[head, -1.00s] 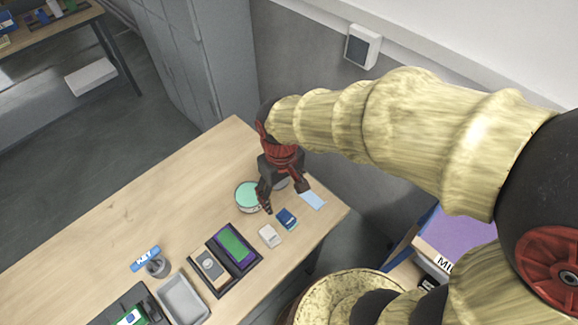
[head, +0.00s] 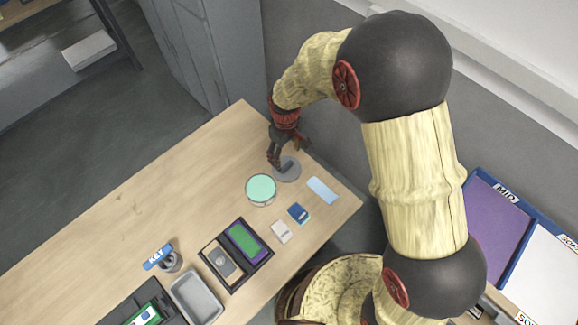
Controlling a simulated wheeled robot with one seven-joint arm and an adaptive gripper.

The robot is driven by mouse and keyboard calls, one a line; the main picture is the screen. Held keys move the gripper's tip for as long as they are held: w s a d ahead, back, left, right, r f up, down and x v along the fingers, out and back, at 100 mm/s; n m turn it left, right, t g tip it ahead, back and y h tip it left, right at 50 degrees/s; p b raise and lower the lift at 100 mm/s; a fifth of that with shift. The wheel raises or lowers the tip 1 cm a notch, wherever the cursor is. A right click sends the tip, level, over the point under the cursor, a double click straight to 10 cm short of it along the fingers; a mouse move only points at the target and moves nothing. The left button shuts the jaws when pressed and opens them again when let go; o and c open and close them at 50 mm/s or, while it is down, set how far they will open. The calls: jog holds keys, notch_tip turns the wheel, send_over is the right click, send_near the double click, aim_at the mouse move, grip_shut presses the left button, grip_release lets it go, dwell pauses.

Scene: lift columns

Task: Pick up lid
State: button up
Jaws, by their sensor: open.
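The lid (head: 289,174) looks like a flat grey disc with a dark raised handle, lying on the wooden table near its back right edge. A round container (head: 261,189) with a teal inside or top stands just to the left and in front of it. My gripper (head: 283,163) points down at the lid's back left part, with its fingers open. The fingers hide part of the lid. I cannot tell whether they touch the handle.
A light blue card (head: 322,190), a dark blue box (head: 299,213) and a pale box (head: 281,232) lie nearby. A dark tray (head: 257,262), a grey tray (head: 197,298) and a KEY sign (head: 158,257) are farther front left. The table's left middle is clear.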

aim_at(287, 165)
notch_tip(287, 165, down, 7)
jog(key=shift+w+r+b, duration=0.1)
jog(key=shift+r+b, duration=0.1)
jog(key=shift+b, duration=0.15)
jog(key=shift+c, duration=0.9)
jog(key=c, duration=1.1)
jog(key=shift+o, duration=0.2)
jog(key=shift+r, duration=0.1)
